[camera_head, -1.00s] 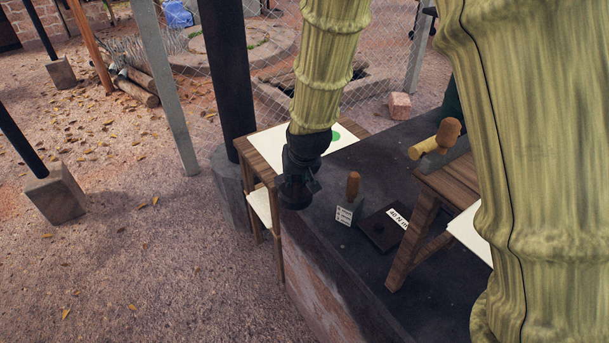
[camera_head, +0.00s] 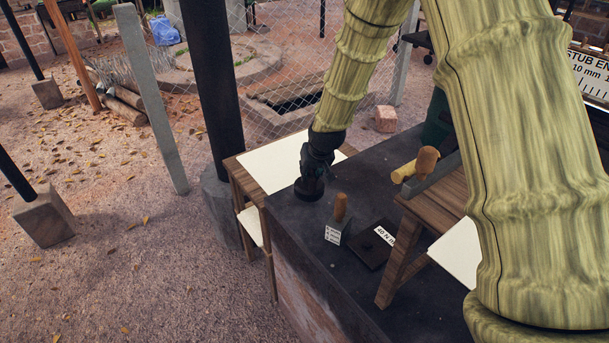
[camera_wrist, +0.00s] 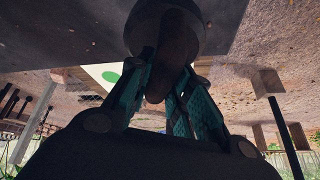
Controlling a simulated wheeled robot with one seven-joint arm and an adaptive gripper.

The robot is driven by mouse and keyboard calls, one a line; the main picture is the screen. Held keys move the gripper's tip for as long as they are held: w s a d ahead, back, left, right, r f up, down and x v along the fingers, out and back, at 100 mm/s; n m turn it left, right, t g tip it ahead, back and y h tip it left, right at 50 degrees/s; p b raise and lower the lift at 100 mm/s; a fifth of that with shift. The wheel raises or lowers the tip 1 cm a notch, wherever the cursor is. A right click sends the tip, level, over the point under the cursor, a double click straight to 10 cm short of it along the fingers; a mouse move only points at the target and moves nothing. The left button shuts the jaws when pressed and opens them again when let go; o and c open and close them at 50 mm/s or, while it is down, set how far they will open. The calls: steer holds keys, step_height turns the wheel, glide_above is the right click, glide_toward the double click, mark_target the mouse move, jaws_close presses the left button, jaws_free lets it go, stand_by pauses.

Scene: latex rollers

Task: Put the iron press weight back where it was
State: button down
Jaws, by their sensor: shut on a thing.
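My gripper (camera_head: 311,176) is shut on the dark iron press weight (camera_head: 308,190). In the wrist view the weight's round base (camera_wrist: 193,28) lies beyond the fingers (camera_wrist: 165,98), which pinch its brown upright handle (camera_wrist: 168,60). The weight is at the left end of the dark bench top (camera_head: 330,272). I cannot tell whether its base touches the bench or is just above it. It appears upright in the head view.
A wooden-handled block with a white label (camera_head: 338,218) and a dark plate labelled "40 N m" (camera_head: 373,243) stand right of the weight. A white-topped side table (camera_head: 265,165) adjoins the bench's left end. A wooden stand (camera_head: 405,250) is at right.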

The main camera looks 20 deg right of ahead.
steer(key=shift+w+d+r, duration=0.1)
steer(key=shift+w+d, duration=0.1)
steer(key=shift+w, duration=0.05)
steer(key=shift+f+p, duration=0.65)
steer(key=shift+f, duration=1.05)
steer(key=c, duration=1.3)
jaws_free()
steer(key=shift+s+f, duration=0.1)
steer(key=shift+b+v, duration=1.05)
steer(key=shift+v, duration=4.95)
